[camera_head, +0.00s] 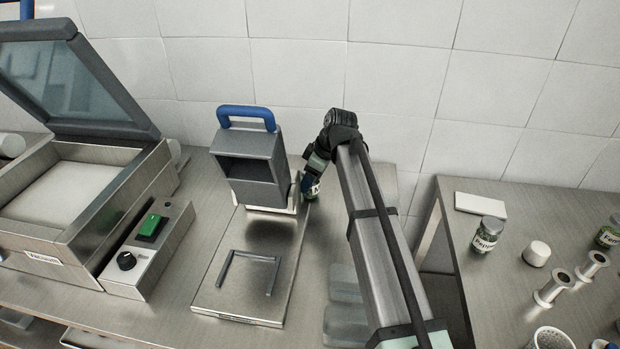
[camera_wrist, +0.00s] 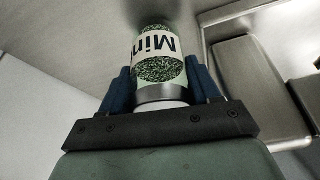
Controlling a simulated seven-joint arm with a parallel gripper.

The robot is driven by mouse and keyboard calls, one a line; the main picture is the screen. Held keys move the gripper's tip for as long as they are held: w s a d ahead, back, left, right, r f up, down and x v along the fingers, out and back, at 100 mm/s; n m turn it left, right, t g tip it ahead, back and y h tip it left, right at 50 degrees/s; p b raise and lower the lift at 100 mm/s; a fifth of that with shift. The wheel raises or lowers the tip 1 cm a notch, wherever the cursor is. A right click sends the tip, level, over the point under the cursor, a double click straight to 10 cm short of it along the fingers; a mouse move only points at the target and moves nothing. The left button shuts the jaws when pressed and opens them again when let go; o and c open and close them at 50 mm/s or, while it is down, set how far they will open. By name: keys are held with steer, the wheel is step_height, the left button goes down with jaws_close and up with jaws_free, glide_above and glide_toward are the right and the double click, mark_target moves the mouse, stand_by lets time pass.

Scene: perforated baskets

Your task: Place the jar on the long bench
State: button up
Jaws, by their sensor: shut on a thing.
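My gripper (camera_head: 309,186) is shut on a glass jar (camera_head: 313,193) of green herbs with a white label. In the wrist view the jar (camera_wrist: 160,55) sits between the two blue fingers, its metal-rimmed lid end towards the palm and its label reading "Min" in part. In the head view the jar is small, just right of the grey press, partly covered by my gripper. Whether its base touches the steel surface cannot be told. The steel bench (camera_head: 200,250) on the left carries the machines; it seems to be the long bench.
A grey press with a blue handle (camera_head: 247,155) stands left of my gripper. A vacuum sealer (camera_head: 75,200) stands further left. Translucent boxes (camera_head: 344,285) lie beside my arm. A separate right table (camera_head: 490,290) holds a pepper jar (camera_head: 487,236) and metal spools. A tiled wall is behind.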

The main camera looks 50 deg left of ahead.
steer(key=shift+f, duration=0.15)
steer(key=o, duration=0.9)
steer(key=shift+f, duration=0.1)
steer(key=v, duration=1.2)
